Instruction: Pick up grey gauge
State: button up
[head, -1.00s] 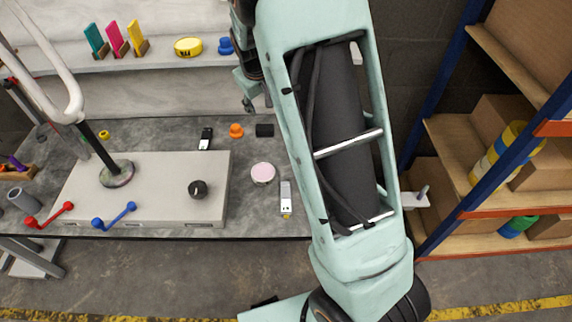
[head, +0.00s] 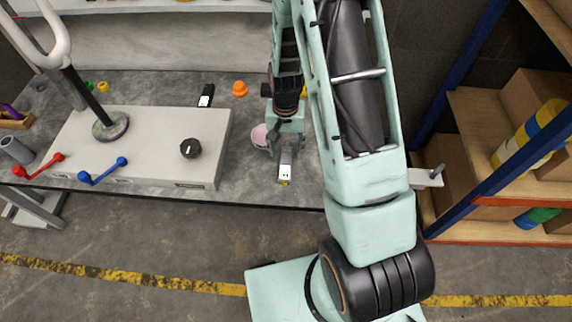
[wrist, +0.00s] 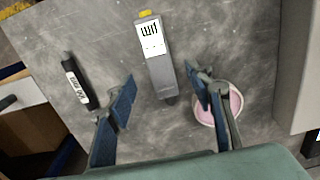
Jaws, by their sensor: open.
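The grey gauge (wrist: 155,66) lies on the workbench, a slim grey bar with a white marked label and a yellow tip. In the head view its labelled end (head: 286,171) shows just in front of my gripper (head: 285,142); the rest is hidden by the gripper. In the wrist view my gripper (wrist: 160,80) is open and empty, its fingers on either side of the gauge's lower end, with gaps on both sides. I cannot tell how far above the bench the fingertips are.
A black labelled piece (wrist: 77,84) lies beyond the other finger. A pale raised block with a black knob (head: 190,148) stands left of the gauge. An orange piece (head: 240,89) lies farther back.

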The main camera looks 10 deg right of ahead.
aim_at(286, 160)
notch_tip(286, 160, down, 6)
jog(key=shift+w+r+b, duration=0.1)
jog(key=shift+w+b, duration=0.05)
jog(key=shift+b, duration=0.3)
grip_shut()
jog(key=shift+r, duration=0.15)
jog(key=shift+r, duration=0.55)
jog(key=s+a+r+p, duration=0.2)
jog(key=s+a+r, duration=0.2)
jog(key=s+r, duration=0.7)
jog(key=shift+s+r+p, duration=0.35)
jog(key=shift+s+p, duration=0.05)
jog(key=shift+s, duration=0.8)
